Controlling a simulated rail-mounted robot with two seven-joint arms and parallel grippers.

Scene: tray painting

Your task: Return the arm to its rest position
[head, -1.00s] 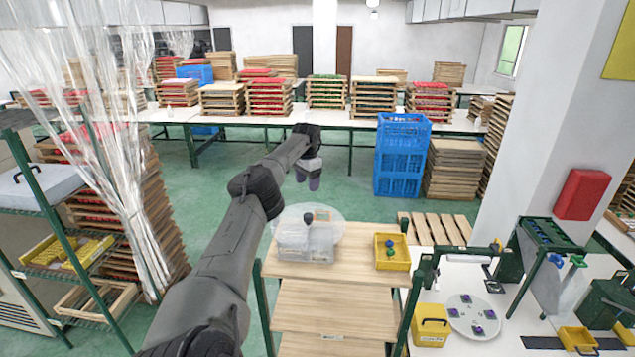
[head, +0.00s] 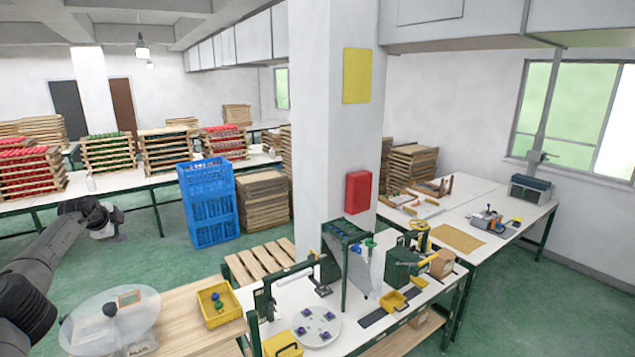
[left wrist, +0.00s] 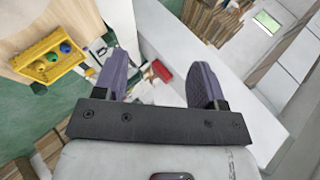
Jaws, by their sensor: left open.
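My left arm comes in from the left in the head view, raised above the floor beyond the wooden-topped stand. Its gripper (head: 110,230) is small and partly hidden there. In the left wrist view the two purple fingers of the left gripper (left wrist: 160,85) stand well apart with nothing between them. My right gripper is in neither view.
A clear round lid with a dark knob (head: 110,310) and a yellow bin (head: 220,306) stand on the wooden top (head: 185,325). A white workbench (head: 360,325) holds a round plate (head: 316,327) and fixtures. Blue crates (head: 208,203) stand near a white pillar (head: 330,120).

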